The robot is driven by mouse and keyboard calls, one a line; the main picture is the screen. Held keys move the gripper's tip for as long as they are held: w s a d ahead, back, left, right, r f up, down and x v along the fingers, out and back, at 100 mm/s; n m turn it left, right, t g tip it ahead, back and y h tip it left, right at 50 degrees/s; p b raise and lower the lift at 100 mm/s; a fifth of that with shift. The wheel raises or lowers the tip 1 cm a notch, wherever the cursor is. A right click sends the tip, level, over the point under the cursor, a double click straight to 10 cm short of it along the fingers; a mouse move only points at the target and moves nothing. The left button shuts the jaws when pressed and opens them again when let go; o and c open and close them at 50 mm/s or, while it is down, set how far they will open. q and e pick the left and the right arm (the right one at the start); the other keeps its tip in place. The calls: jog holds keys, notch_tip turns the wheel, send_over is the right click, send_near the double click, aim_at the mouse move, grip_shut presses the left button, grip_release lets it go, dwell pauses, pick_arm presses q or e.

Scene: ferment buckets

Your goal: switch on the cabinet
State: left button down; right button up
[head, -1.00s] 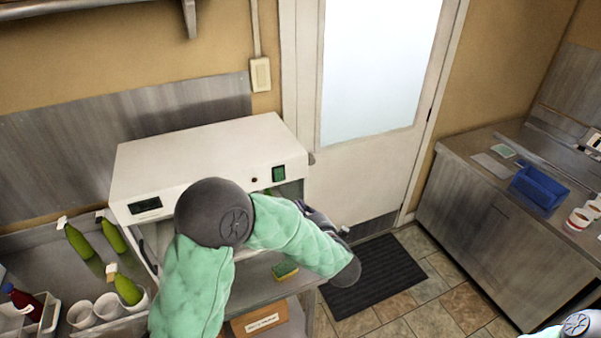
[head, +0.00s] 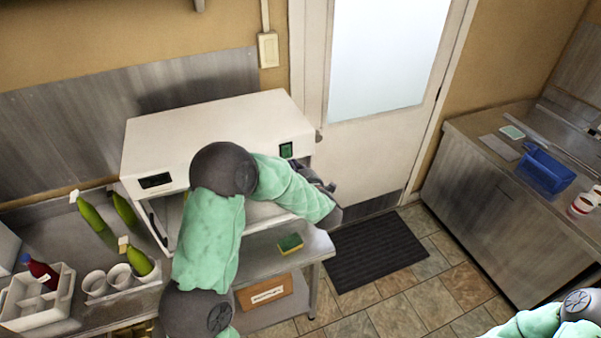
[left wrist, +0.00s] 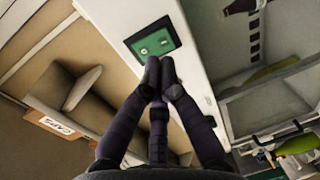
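The white cabinet (head: 215,135) stands on a metal table against the back wall. A green switch panel (head: 286,150) is at the right end of its front and a dark display (head: 155,181) at the left end. The left wrist view shows the green switch panel (left wrist: 152,40) close up. My left gripper (head: 329,190) is in front of the cabinet's right end. In the left wrist view its fingertips (left wrist: 159,66) are together and empty, just beside the panel's edge; I cannot tell whether they touch. My arm hides part of the cabinet front. My right gripper is out of view.
A green and yellow sponge (head: 290,243) and a cardboard box (head: 264,291) are under the cabinet. A blue bin (head: 545,172) is on the right counter. Floor near the mat (head: 375,250) is clear.

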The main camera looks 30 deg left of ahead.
aim_at(287, 155)
pick_arm(q)
jog(key=shift+p+x, duration=0.35)
jog(key=shift+x, duration=1.55)
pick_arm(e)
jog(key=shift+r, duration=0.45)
